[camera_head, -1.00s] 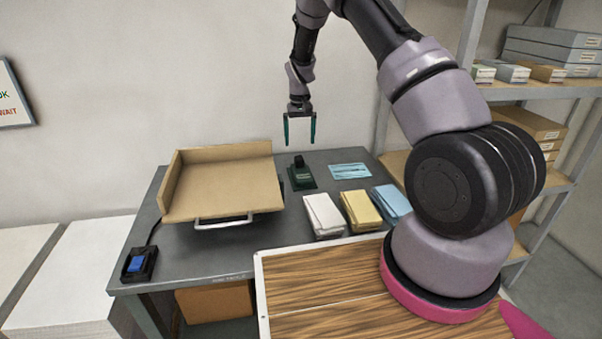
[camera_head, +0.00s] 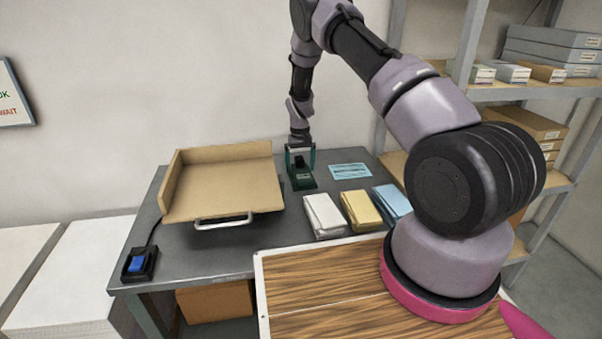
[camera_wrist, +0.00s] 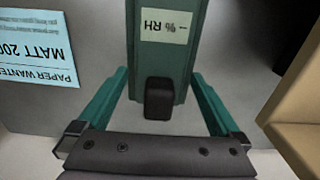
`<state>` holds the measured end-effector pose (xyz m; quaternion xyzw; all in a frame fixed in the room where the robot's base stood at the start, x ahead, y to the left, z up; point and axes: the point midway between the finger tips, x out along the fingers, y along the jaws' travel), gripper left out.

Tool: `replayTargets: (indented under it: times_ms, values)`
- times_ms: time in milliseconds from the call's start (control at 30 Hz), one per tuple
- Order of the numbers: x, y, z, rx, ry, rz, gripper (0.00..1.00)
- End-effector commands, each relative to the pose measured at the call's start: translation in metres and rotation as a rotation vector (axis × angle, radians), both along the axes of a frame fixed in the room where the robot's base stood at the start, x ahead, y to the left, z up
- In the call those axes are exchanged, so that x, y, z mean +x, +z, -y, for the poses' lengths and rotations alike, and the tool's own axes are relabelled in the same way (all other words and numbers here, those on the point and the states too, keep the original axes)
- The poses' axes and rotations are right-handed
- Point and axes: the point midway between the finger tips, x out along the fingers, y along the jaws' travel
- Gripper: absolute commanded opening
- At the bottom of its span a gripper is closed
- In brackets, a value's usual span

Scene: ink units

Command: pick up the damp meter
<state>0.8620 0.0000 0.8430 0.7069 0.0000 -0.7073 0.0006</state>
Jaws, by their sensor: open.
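The damp meter (camera_head: 302,180) is a dark green block with a black upright knob or handle, standing on the grey table (camera_head: 215,262) just right of the cardboard tray. In the wrist view the damp meter (camera_wrist: 165,62) shows a pale label reading "% RH", with its black knob between my fingers. My gripper (camera_head: 300,160) is open and points down over the meter, its teal fingers on either side of the knob. In the wrist view my gripper (camera_wrist: 158,95) shows a gap between each finger and the knob.
The cardboard tray (camera_head: 225,185) with a metal handle stands close left of the meter. A light blue card (camera_head: 350,170) lies to its right. White, yellow and blue packets (camera_head: 325,214) lie in front. A blue switch (camera_head: 137,263) sits at the table's left corner.

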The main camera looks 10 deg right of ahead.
Motion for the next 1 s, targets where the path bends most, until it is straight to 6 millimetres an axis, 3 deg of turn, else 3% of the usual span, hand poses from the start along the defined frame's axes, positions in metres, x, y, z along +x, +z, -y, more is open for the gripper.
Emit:
replayTargets:
  times_ms: [167, 267, 400, 433, 733, 1000]
  values:
    - [0.0, 0.0, 0.0, 0.0, 0.0, 0.001, 1.0]
    - [0.0, 0.0, 0.0, 0.0, 0.0, 0.001, 0.66]
    - [0.0, 0.0, 0.0, 0.0, -0.001, 0.001, 0.12]
    - [0.0, 0.001, 0.0, 0.0, -0.001, 0.001, 0.07]
    - [0.001, 0.008, 0.0, 0.001, -0.001, 0.003, 0.07]
    - [0.001, 0.06, 0.0, 0.001, -0.001, 0.005, 0.07]
